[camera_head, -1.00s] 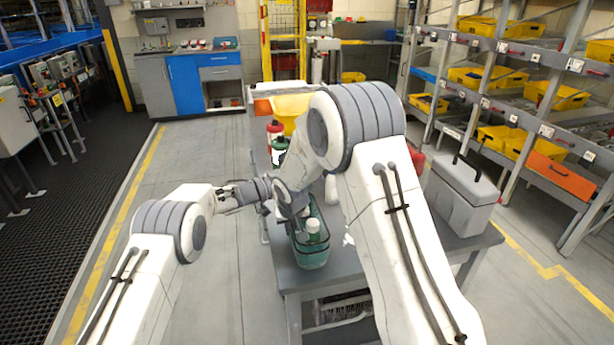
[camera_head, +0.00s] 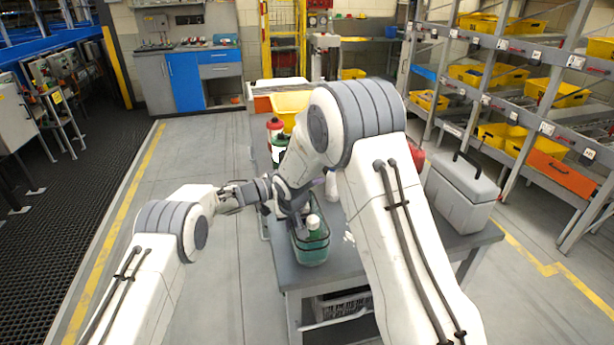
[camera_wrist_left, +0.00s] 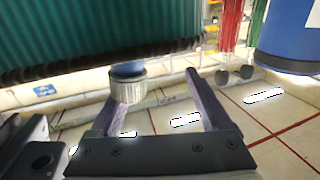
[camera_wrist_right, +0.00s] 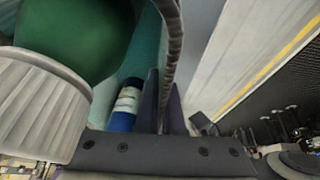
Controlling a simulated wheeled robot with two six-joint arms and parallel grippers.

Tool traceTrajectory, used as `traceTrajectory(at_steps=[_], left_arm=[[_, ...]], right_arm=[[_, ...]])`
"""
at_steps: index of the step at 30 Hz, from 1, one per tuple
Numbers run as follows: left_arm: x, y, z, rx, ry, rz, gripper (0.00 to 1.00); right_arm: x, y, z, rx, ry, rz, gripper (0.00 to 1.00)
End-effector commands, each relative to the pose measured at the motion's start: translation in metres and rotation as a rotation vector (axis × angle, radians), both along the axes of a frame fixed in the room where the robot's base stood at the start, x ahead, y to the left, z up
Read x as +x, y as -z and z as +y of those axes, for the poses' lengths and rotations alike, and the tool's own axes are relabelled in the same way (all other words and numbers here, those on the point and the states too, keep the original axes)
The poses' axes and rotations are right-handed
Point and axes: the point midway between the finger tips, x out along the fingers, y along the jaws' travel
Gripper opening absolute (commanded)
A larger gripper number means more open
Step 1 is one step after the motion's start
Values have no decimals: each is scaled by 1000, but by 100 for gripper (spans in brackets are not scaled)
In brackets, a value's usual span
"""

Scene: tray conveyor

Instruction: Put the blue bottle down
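A teal basket with a dark rim (camera_head: 311,259) stands on the grey table in the head view. A green bottle with a pale cap (camera_head: 313,222) is in it. My left gripper (camera_wrist_left: 155,85) is open and empty. A silver cap on a blue neck (camera_wrist_left: 127,86) shows by one of its fingertips at the basket rim. The head view hides the blue bottle.
Red-capped bottles (camera_head: 275,125) and a yellow bin (camera_head: 290,105) stand farther back on the table (camera_head: 345,268). A grey cool box (camera_head: 461,190) is at its right. Another blue container (camera_wrist_left: 288,38) shows in the left wrist view. The floor left of the table is clear.

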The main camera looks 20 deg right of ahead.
Motion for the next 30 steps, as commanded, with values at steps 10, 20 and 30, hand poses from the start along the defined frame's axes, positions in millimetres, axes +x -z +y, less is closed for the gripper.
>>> traceTrajectory(at_steps=[10, 20, 30], left_arm=[[-3, -12, 21, 1, -4, 2, 81], [-19, -12, 90, 0, -3, 2, 81], [-26, -12, 117, 0, 0, 0, 81]], right_arm=[[0, 0, 0, 0, 0, 0, 0], [0, 0, 0, 0, 0, 0, 0], [0, 0, 0, 0, 0, 0, 0]])
